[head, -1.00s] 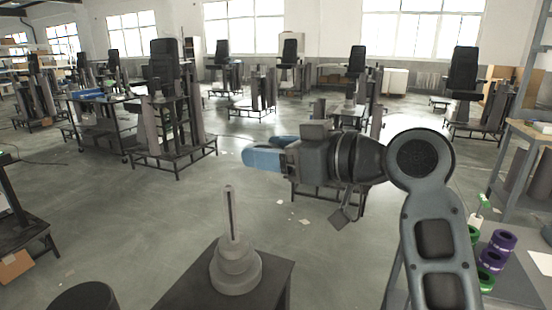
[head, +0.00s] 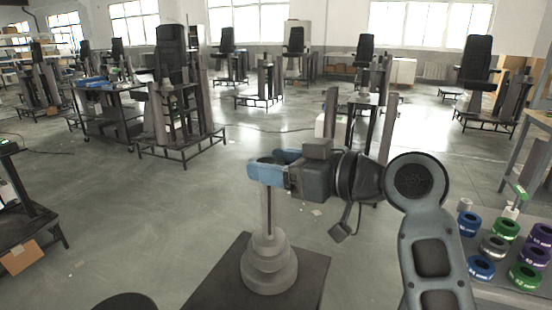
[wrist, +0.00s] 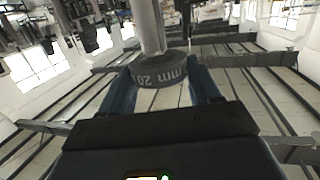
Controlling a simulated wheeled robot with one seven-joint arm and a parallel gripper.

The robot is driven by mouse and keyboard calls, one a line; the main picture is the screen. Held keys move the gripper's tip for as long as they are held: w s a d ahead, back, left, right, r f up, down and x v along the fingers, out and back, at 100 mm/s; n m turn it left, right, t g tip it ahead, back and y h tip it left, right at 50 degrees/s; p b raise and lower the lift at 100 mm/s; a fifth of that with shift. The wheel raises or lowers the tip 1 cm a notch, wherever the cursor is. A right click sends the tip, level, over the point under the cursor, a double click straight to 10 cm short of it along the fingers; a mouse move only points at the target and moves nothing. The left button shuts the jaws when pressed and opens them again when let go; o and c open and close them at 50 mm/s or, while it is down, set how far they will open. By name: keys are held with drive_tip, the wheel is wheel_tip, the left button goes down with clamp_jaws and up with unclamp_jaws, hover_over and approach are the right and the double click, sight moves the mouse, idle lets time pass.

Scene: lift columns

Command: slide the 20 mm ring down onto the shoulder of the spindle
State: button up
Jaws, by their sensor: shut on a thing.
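The spindle (head: 269,269) stands upright on a dark stand, a grey stepped base with a thin rod on top. My gripper (head: 275,165) is at the rod's upper end, with its blue fingers around that spot. In the wrist view the blue fingers (wrist: 160,88) are shut on the dark grey 20 mm ring (wrist: 160,73), whose label reads upside down. The rod (wrist: 149,25) meets the ring's face there. I cannot tell how far the rod reaches into the bore. In the head view the fingers hide the ring, high above the stepped base.
At the right, a bench holds several other rings, such as a blue one (head: 480,268), a green one (head: 525,276) and a grey one (head: 494,248). The dark stand (head: 214,288) has bare top around the spindle. Lift columns stand farther back on open floor.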

drive_tip(key=b, duration=0.4)
hover_over(274, 230)
drive_tip(key=shift+s+d+f, duration=0.1)
drive_tip(key=shift+d+f, duration=0.05)
drive_tip(key=shift+f, duration=1.55)
drive_tip(key=shift+s+d+f, duration=0.1)
drive_tip(key=shift+f, duration=1.55)
drive_tip(key=shift+f+b, duration=3)
drive_tip(key=shift+f, duration=0.45)
drive_tip(key=o, duration=1.2)
drive_tip(key=v, duration=0.7)
drive_tip(key=shift+s+d, duration=0.15)
drive_tip(key=shift+d, duration=0.15)
